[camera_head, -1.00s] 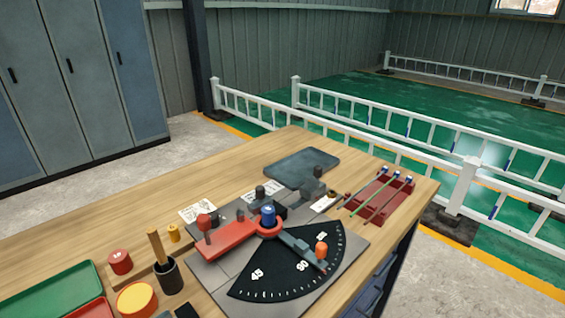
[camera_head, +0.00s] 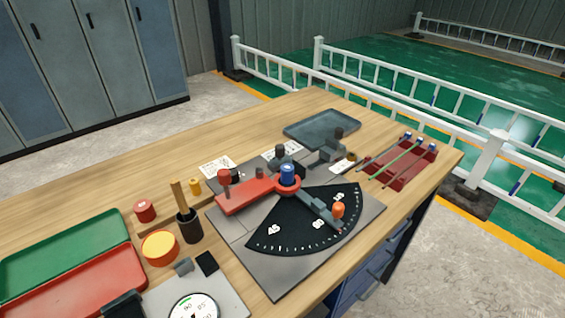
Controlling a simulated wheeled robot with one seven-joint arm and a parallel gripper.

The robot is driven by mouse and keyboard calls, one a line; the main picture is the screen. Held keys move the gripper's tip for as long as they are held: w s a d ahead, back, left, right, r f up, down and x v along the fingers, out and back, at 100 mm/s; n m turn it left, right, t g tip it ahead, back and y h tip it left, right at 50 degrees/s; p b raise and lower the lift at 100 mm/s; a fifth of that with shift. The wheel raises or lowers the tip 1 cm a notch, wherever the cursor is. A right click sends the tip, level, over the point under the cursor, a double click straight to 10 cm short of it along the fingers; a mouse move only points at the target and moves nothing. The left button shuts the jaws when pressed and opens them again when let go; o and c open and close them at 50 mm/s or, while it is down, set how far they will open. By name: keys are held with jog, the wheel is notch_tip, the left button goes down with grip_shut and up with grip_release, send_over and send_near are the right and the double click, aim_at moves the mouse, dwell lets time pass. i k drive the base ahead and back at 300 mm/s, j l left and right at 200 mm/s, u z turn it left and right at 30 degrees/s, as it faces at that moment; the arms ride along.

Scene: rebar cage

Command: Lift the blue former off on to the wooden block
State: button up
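The blue former (camera_head: 287,173) stands upright on the pivot end of the red arm (camera_head: 246,195), on the grey bending plate (camera_head: 277,283) with its black angle scale. A red cylinder (camera_head: 144,211) and a small yellow cylinder (camera_head: 195,186) stand to the left. A low wood-coloured strip (camera_head: 166,221) between them may be the wooden block, but it blends with the tabletop and I cannot tell its outline. My gripper is not in view.
A black cup (camera_head: 188,227) with a wooden handle stands left of the plate, near an orange-and-yellow round tin (camera_head: 160,247). Green (camera_head: 66,250) and red (camera_head: 83,290) trays and a dial gauge (camera_head: 194,308) are in front. A red rod rack (camera_head: 400,166) is at right.

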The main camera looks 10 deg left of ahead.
aim_at(287, 170)
jog(key=i+l, duration=0.45)
jog(key=l, duration=0.25)
jog(key=l+u, duration=0.1)
jog(key=u, duration=0.35)
jog(key=i+l+u, duration=0.1)
jog(key=u, duration=0.35)
jog(key=l+u, duration=0.15)
jog(key=u, duration=0.35)
jog(key=k+l+u, duration=0.15)
jog(key=l+u, duration=0.2)
jog(key=i+j+u, duration=0.2)
jog(key=u, duration=0.25)
